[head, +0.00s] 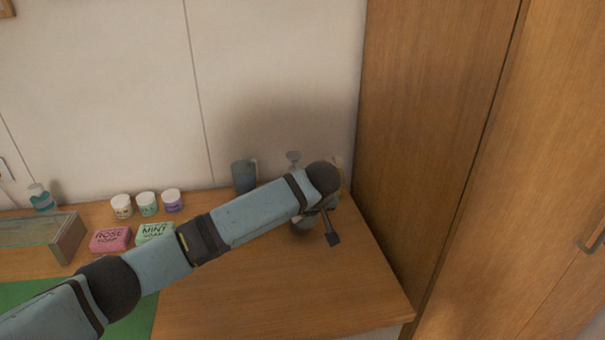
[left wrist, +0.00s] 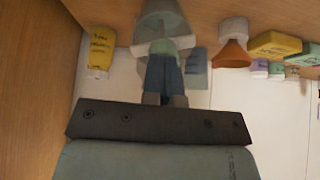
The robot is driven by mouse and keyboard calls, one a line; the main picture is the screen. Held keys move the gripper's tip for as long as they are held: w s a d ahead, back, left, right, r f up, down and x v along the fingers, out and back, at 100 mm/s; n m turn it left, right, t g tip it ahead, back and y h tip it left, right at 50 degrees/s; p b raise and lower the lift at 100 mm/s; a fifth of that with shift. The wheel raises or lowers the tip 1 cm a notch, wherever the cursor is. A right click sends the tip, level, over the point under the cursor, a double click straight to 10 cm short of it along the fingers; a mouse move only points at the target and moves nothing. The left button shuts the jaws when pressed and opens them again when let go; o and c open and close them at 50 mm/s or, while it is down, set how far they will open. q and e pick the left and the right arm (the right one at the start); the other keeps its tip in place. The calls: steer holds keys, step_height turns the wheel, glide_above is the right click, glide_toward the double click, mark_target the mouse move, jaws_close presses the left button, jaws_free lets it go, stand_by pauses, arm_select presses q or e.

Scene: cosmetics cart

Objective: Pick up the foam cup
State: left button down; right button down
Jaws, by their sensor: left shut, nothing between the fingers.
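My left gripper (left wrist: 166,75) is shut in the left wrist view, with its fingers pointing at a pale grey, rounded object (left wrist: 163,22). This object looks like a cup and is partly cut off by the frame edge; I cannot tell whether the fingers touch it. A blue-grey cup (left wrist: 197,68) shows behind and beside the fingers. In the head view a blue-grey cup (head: 244,178) stands at the back of the counter near the wall. I cannot tell which one is the foam cup. My left arm hides most of the gripper there. My right gripper is not in view.
A yellow tube (left wrist: 100,50) and an orange cone-shaped bottle (left wrist: 232,50) stand near the gripper. Pink soap (head: 110,239), mint soap (head: 155,233) and small jars (head: 147,204) sit left. A wooden cabinet (head: 440,120) borders the right. The front right counter (head: 270,290) is clear.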

arm_select(q)
steer(key=shift+s+f, duration=0.15)
steer(key=shift+f, duration=0.15)
